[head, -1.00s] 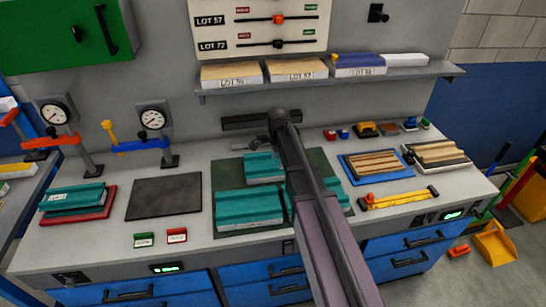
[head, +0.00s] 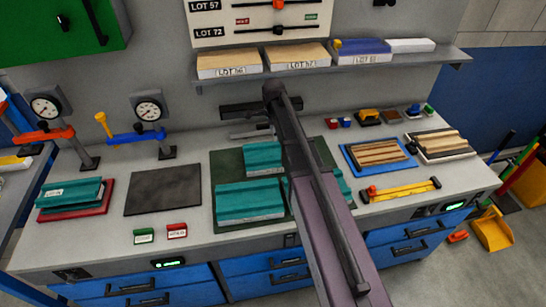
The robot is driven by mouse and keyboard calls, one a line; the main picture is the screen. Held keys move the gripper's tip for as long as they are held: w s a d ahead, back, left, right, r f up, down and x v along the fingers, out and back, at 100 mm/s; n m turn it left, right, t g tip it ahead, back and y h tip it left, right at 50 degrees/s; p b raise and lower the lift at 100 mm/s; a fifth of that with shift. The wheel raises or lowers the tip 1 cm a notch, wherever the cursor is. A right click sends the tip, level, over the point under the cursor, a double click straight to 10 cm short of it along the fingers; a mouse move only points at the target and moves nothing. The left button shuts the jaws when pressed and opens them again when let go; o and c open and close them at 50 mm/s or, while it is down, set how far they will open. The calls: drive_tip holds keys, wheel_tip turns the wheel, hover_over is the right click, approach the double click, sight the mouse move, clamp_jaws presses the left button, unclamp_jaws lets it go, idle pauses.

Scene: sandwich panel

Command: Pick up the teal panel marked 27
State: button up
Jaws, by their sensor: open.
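Several teal panels lie on the dark green mat (head: 228,161): a small one at the back (head: 262,157), a larger one at the front left (head: 250,201), and one at the right (head: 343,187), partly hidden behind my arm. More teal panels are stacked on a red tray (head: 104,202) at the left; the upper teal panel (head: 70,191) there carries a small white label. I cannot read a 27 on any panel. My arm crosses the mat from the bottom of the head view.
An empty black mat (head: 163,190) lies left of the green mat. Green and red label blocks (head: 177,230) sit at the front. A blue tray (head: 352,164) with wooden strips and a yellow level (head: 401,190) are at the right. A shelf (head: 440,60) overhangs the back.

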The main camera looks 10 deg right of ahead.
drive_tip(key=b, duration=0.8)
hover_over(274, 159)
drive_tip(key=shift+w+f, duration=0.15)
drive_tip(key=shift+f, duration=4.1)
drive_tip(key=shift+f+b, duration=2.6)
drive_tip(key=shift+b, duration=0.2)
clamp_jaws()
